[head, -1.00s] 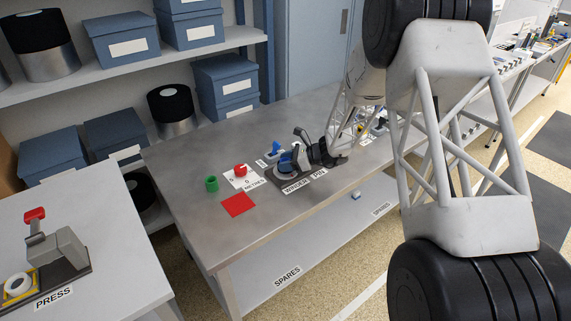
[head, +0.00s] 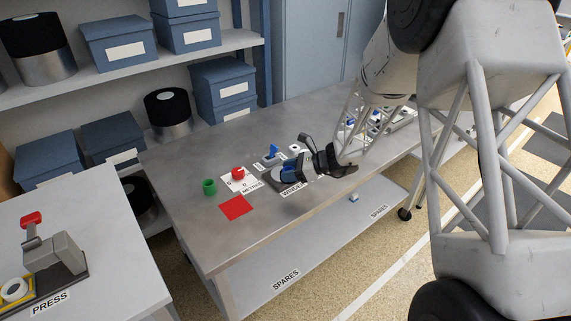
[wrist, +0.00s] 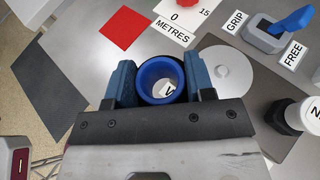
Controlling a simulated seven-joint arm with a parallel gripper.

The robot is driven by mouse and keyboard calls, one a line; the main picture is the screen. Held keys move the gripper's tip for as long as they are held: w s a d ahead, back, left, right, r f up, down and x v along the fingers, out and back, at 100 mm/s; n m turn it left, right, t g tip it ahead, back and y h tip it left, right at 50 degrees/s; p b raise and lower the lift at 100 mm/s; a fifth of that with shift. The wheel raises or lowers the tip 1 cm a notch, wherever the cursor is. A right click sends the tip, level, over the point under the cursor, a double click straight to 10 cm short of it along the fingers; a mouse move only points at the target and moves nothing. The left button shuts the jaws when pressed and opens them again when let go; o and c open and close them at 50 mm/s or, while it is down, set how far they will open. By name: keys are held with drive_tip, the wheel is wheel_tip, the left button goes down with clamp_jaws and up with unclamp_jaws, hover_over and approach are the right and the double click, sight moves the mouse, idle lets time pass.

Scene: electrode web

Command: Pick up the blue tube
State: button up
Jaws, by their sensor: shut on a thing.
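The blue tube is a short hollow ring. In the wrist view the blue tube (wrist: 143,82) sits upright between the two blue fingers of my gripper (wrist: 160,80), which is shut on it. Through its bore I see part of a white label below. In the head view my gripper (head: 292,166) is over the winder on the bench, and the blue tube there is small and hard to tell from the fingers. The winder's grey disc (wrist: 228,70) lies bare to the right of the tube in the wrist view.
A blue lever switch (wrist: 292,24) marked GRIP and FREE stands beside the winder. The bench front is clear.

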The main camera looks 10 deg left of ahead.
drive_tip(key=s+d, duration=0.2)
drive_tip(key=s, duration=0.5)
drive_tip(key=shift+d+r, duration=0.25)
drive_tip(key=shift+r, duration=0.15)
idle(0.3)
drive_tip(key=s+a, duration=0.3)
drive_tip(key=s, duration=0.2)
drive_tip(key=s+a+f, duration=0.1)
drive_tip(key=s+a, duration=0.3)
drive_tip(key=s, duration=0.1)
drive_tip(key=s+a+f, duration=0.1)
drive_tip(key=s+a, duration=0.2)
drive_tip(key=s, duration=0.1)
drive_tip(key=shift+s+a, duration=0.2)
drive_tip(key=shift+s, duration=0.2)
hover_over(236, 208)
drive_tip(key=shift+s+d+f, duration=0.1)
drive_tip(key=shift+s+f, duration=0.05)
drive_tip(key=shift+f, duration=0.6)
